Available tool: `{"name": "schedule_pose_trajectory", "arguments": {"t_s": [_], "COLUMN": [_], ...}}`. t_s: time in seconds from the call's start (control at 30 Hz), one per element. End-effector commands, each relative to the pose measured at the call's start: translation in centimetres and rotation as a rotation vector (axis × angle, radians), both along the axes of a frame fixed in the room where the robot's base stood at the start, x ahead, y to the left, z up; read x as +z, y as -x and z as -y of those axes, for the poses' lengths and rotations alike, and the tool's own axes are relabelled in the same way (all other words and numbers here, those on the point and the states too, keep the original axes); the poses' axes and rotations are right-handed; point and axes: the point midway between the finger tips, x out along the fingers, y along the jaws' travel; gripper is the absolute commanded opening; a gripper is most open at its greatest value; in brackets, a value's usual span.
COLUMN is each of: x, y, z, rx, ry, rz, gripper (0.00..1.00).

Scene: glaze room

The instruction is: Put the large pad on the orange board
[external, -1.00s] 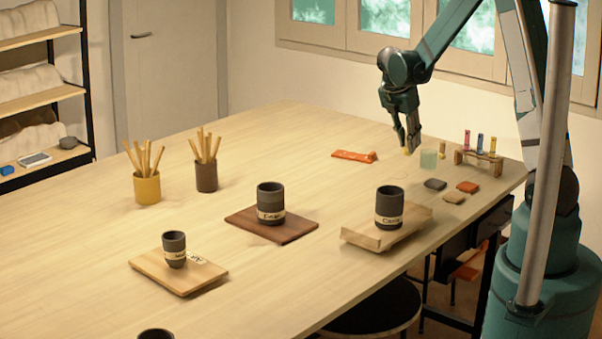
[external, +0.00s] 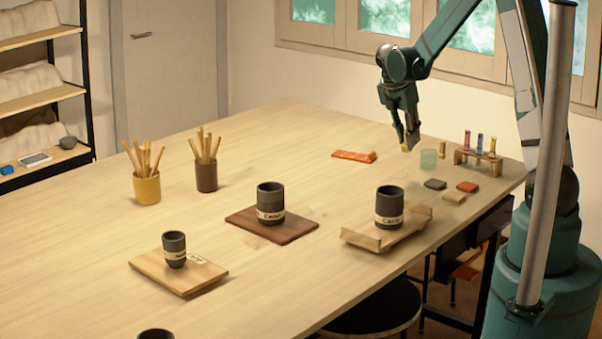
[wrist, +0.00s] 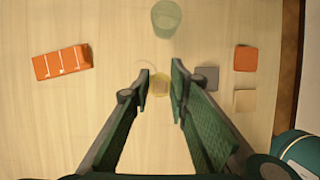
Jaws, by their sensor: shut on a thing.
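The orange board (external: 354,156) lies flat on the table, left of my gripper. In the wrist view the board (wrist: 62,63) is at the left, with several pale lines across it. My gripper (external: 408,147) is above the table, shut on a small yellowish piece (wrist: 160,86) between its fingertips. The piece also shows as a pale spot at the fingertips (external: 405,149) in the external view. It is too small and partly hidden for me to tell whether it is the large pad. The piece is apart from the board.
A greenish glass (external: 428,158) stands right of my gripper, by a vial rack (external: 478,161). Dark (external: 435,184), orange (external: 467,187) and tan (external: 453,197) squares lie nearby. Cups on wooden boards stand nearer the camera. Table around the orange board is clear.

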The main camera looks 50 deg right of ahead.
Motion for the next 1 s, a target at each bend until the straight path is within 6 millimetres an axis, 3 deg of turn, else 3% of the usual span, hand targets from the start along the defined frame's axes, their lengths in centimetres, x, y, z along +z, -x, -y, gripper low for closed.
{"name": "schedule_pose_trajectory", "arguments": {"t_s": [0.27,1.0], "x": [0.4,1.3], "y": [-3.6,-20.0], "z": [0.8,3.9], "rx": [0.0,0.0], "ry": [0.0,0.0], "rz": [0.001,0.001], "gripper": [0.1,0.1]}}
